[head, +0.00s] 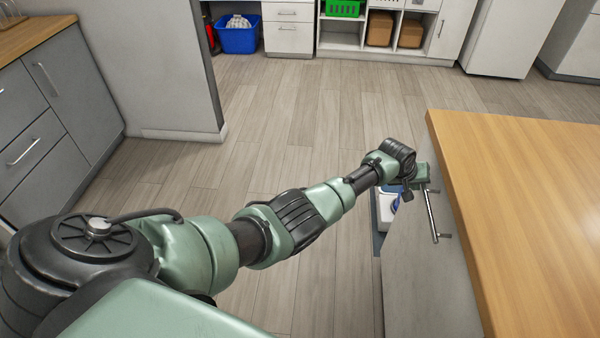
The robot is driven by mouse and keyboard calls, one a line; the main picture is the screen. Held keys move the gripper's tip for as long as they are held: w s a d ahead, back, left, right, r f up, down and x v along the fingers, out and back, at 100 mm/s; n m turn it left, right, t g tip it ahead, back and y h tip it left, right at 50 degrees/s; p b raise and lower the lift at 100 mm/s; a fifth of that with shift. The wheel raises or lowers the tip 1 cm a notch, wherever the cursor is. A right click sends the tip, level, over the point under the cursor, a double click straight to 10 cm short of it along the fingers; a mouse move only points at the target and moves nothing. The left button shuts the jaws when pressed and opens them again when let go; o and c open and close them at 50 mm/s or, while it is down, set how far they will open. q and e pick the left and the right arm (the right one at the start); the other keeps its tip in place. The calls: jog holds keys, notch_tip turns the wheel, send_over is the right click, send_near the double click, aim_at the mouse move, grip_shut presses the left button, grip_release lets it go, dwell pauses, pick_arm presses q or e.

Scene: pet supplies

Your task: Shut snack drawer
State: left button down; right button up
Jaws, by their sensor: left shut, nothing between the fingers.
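My left arm reaches in from the left across the floor. Its gripper (408,191) is shut and empty, close to the upper end of a long metal bar handle (432,215) on the grey cabinet front (430,285). I cannot tell whether it touches the handle. Just below and left of the gripper, a blue-grey edge and a white and blue item (391,201) show low beside the cabinet front. The arm partly hides them, so I cannot tell whether they belong to an open drawer. My right gripper is not in view.
A wooden countertop (530,200) overhangs the cabinet at right. Grey drawers (35,140) and a wall end (165,70) stand at left. A blue bin (237,38) and white shelves (342,40) stand at the back. The wood floor (290,120) between is clear.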

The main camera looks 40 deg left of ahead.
pick_arm(q)
jog(key=shift+w+d+r+b, duration=0.15)
jog(key=shift+w+d+b, duration=0.2)
jog(key=shift+d, duration=0.25)
jog(key=shift+d+r, duration=0.1)
